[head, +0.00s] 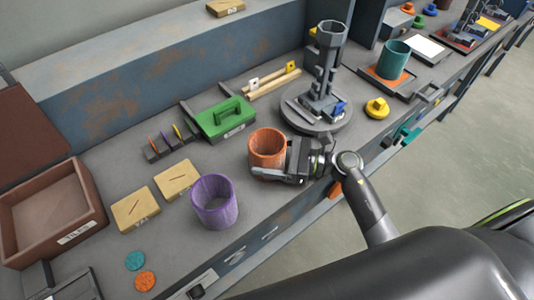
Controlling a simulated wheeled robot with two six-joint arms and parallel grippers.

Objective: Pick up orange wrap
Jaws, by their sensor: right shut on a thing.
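The orange wrap (268,142) is an open orange cylinder, standing upright at the middle of the workbench. My right gripper (272,172) reaches in from the right and is shut on the wrap near its lower part. The gripper body hides part of the wrap's right side and base, so I cannot tell if it is lifted off the bench. My left gripper is not in view.
A purple cylinder (214,203) stands just left of the gripper. A green block with a handle (225,117) lies behind. A grey fixture on a round base (345,118) stands close to the right. A brown tray (97,217) is at far left.

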